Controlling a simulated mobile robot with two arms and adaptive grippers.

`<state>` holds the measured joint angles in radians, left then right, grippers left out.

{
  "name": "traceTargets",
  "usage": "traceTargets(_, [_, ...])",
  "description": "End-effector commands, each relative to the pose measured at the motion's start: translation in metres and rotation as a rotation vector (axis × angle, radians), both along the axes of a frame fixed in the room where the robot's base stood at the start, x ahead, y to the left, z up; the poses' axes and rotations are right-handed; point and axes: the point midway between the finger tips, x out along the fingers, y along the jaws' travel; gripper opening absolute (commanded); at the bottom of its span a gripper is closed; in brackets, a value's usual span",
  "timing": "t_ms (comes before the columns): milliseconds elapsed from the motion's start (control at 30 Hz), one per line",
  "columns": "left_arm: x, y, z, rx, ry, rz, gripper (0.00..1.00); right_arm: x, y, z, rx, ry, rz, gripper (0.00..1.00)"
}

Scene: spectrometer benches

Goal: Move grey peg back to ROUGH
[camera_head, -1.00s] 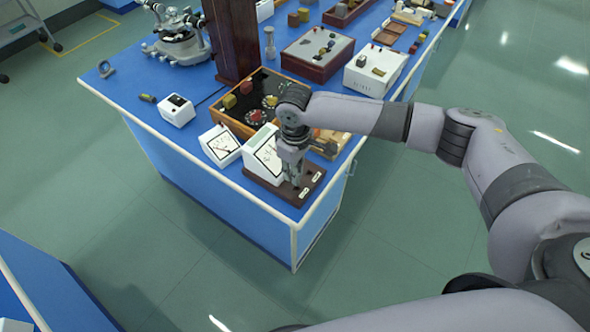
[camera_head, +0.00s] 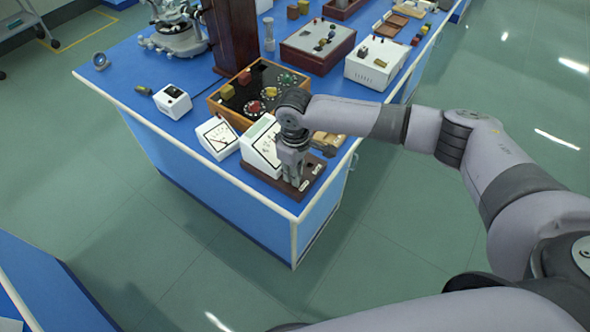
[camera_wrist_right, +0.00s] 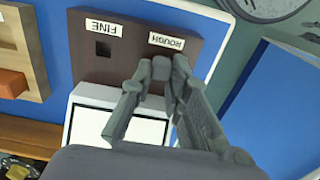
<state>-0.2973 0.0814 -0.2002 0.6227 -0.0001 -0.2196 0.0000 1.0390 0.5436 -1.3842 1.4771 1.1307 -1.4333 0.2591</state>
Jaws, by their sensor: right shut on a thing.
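My right gripper (camera_head: 292,181) points down over the dark brown peg board (camera_head: 314,179) at the table's near corner. In the right wrist view the gripper (camera_wrist_right: 166,72) is shut on the grey peg (camera_wrist_right: 161,69), which is mostly hidden between the fingers. The fingertips are right beside the ROUGH label (camera_wrist_right: 166,41) on the board, at that label's side. I cannot tell whether the peg is in the hole there. The square hole (camera_wrist_right: 103,49) by the FINE label (camera_wrist_right: 102,28) is empty. My left gripper is not in view.
A white meter (camera_head: 262,146) stands on the board, close behind the gripper. A smaller meter (camera_head: 216,138) and a wooden-framed box (camera_head: 221,107) are to its left and behind. The blue table's edge (camera_head: 297,217) is close in front. Free floor lies to the right.

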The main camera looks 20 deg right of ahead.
Motion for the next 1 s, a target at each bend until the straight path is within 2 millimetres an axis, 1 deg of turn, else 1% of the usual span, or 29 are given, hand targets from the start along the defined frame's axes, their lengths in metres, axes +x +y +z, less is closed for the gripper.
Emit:
traceTargets(167, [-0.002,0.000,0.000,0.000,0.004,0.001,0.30,0.000,0.000,0.000,0.000,0.000,0.000,0.00])
traceTargets(200, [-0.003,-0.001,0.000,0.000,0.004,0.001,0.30,0.000,0.000,0.000,0.000,0.000,0.000,0.17])
traceTargets(533, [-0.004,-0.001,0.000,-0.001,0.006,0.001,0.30,0.000,0.000,0.000,0.000,0.000,0.001,0.39])
traceTargets(867, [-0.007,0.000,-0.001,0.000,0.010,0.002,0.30,0.000,0.000,0.001,0.000,0.000,0.001,0.39])
traceTargets(967, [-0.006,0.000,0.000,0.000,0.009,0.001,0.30,0.000,0.000,0.009,0.000,0.000,0.001,0.39])
traceTargets(1000, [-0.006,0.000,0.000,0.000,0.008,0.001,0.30,0.000,0.001,0.015,0.002,-0.001,0.002,0.39])
